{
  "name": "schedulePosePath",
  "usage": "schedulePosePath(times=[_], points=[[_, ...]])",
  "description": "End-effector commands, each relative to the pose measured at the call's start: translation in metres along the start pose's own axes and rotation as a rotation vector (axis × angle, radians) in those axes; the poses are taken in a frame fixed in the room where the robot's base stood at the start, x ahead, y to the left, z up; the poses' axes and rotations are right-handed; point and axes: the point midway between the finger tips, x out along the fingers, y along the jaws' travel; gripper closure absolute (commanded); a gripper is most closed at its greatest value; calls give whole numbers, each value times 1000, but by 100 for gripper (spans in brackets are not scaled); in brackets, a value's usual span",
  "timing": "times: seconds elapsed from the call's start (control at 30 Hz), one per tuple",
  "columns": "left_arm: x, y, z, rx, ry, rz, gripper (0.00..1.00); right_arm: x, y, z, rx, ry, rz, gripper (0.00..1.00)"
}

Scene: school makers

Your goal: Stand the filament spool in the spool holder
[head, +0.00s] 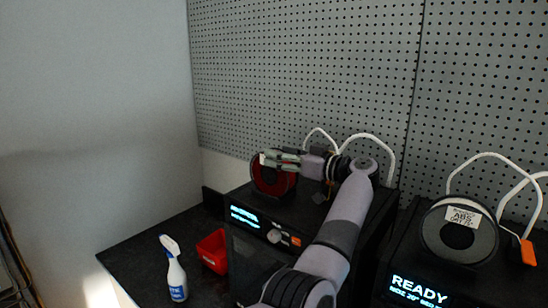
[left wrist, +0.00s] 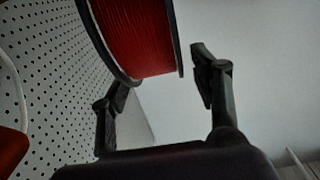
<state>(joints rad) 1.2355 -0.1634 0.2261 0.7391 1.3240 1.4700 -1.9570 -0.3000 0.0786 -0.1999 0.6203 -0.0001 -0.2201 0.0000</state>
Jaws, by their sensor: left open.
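The filament spool (head: 268,182), red with dark flanges, is upright at the top left of the left printer. My left gripper (head: 274,158) is at the spool's upper edge, with its arm coming over the printer. In the left wrist view the spool (left wrist: 137,38) fills the upper middle between the two open fingers. The left finger is close to or touching one flange; the right finger stands apart from the other. The spool holder under the spool is too dark to make out, so I cannot tell whether the spool sits in it. My right gripper is not in view.
The left printer (head: 258,260) has a lit display and white tubes behind it. A second printer (head: 425,268) at right carries a dark spool labelled ABS (head: 460,229). A red bin (head: 213,250) and a spray bottle (head: 175,272) stand on the counter. A pegboard (head: 310,70) closes the back.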

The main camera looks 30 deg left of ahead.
Motion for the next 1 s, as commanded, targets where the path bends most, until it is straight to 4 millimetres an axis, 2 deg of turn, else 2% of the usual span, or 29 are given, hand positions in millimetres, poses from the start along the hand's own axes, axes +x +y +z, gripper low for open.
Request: schedulePosePath(times=[0.03, 0.2, 0.4, 0.6, 1.0], points=[[-14, 1, 5, -2, -2, 6, 43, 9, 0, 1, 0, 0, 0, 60], [-51, 1, 4, -2, -2, 4, 43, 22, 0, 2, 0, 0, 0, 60], [-81, 1, 2, 0, -1, 2, 43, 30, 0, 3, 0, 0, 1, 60], [-90, 0, 0, -1, 0, 0, 43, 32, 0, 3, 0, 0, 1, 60], [-90, 0, 0, 0, 0, 0, 43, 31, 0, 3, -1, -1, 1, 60]])
